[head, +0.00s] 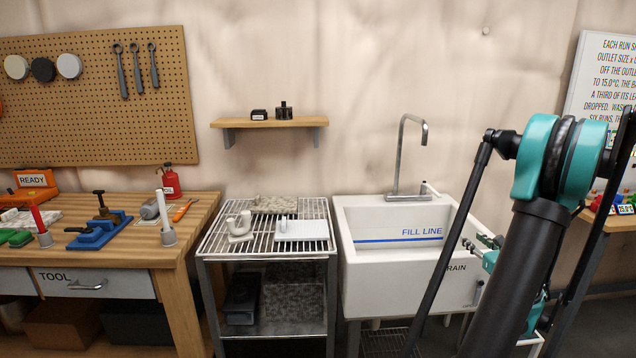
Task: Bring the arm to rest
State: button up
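My arm (535,230) stands in the right part of the head view, with a dark upper link and teal joints. It rises in front of the right side of the sink and the right-hand bench.
A white sink (385,268) with a fill line and a tall faucet (400,160) stands behind my arm. Left of it are a wire rack (225,252) bearing several items and a wooden workbench (190,262) with tools. A shelf (250,123) hangs above.

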jog(key=s+a+f+n+g+y, duration=0.1)
jog(key=s+a+f+n+g, duration=0.15)
jog(key=a+n, duration=0.4)
jog(key=s+a+f+n+g+y, duration=0.1)
jog(key=a+n+g, duration=0.25)
jog(key=a, duration=0.65)
jog(key=s+a+f+n+g+y, duration=0.1)
jog(key=s+a+n+g, duration=0.1)
jog(key=a+n, duration=0.5)
jog(key=s+a+f+n+g+h, duration=0.2)
jog(key=s+a+f+n, duration=0.1)
jog(key=s+n, duration=0.5)
jog(key=s+a+f+n+g+h, duration=0.2)
jog(key=s+n, duration=0.6)
jog(key=s, duration=0.4)
jog(key=shift+a+f+n+g+h, duration=0.35)
jog(key=shift+a+f+g, duration=0.25)
jog(key=shift+a+f, duration=0.4)
jog(key=shift+w, duration=0.1)
